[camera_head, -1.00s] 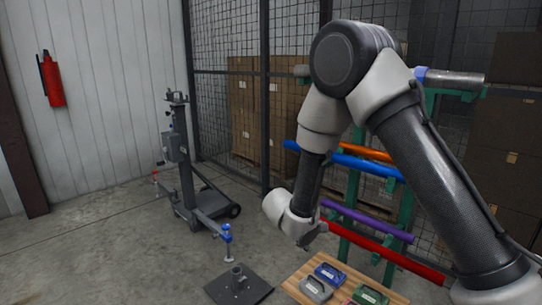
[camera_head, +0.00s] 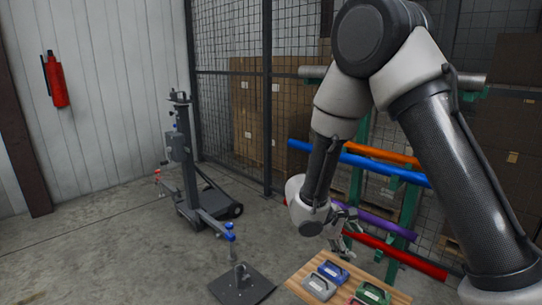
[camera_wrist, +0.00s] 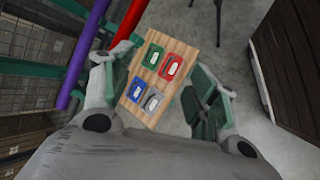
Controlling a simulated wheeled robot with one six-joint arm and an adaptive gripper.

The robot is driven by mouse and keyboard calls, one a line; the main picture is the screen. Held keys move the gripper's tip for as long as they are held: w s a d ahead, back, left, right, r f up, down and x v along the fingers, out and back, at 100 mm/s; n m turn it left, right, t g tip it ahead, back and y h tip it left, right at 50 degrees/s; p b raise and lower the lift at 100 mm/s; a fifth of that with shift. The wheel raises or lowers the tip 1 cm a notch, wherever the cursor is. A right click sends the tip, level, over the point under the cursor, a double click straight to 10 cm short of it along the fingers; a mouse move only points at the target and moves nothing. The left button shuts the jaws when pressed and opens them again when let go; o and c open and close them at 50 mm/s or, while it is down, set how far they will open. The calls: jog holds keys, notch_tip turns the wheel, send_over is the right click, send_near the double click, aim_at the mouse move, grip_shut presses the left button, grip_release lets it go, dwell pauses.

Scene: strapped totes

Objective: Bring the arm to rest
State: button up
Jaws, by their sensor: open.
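My gripper (camera_head: 345,232) is in the air above and behind the wooden board, with its jaws spread apart and nothing between them. In the wrist view my gripper (camera_wrist: 165,85) shows its two green-padded fingers wide open, one on each side of the board below. My arm is bent, its elbow high at the upper right of the head view and its forearm hanging down.
The wooden board (camera_head: 298,284) bears a blue tote (camera_head: 333,271), a grey tote (camera_head: 319,287), a green tote (camera_head: 373,294) and a red tote (camera_wrist: 172,65). A green rack (camera_head: 405,225) with coloured tubes stands close behind my gripper. A grey lift stand (camera_head: 186,165) is at left.

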jog(key=s+d+r+m+t+y, duration=0.1)
jog(key=s+d+r+m+y, duration=0.3)
jog(key=s+d+r, duration=0.3)
jog(key=s+d+r+m+t+y, duration=0.1)
jog(key=s+d+r+m+y, duration=0.2)
jog(key=s+r, duration=1.3)
jog(key=d+r+m, duration=0.2)
jog(key=d+m, duration=0.1)
jog(key=shift+s+d+r+m+y, duration=0.15)
jog(key=shift+s+d+m+y, duration=0.15)
jog(key=shift+d+y, duration=0.1)
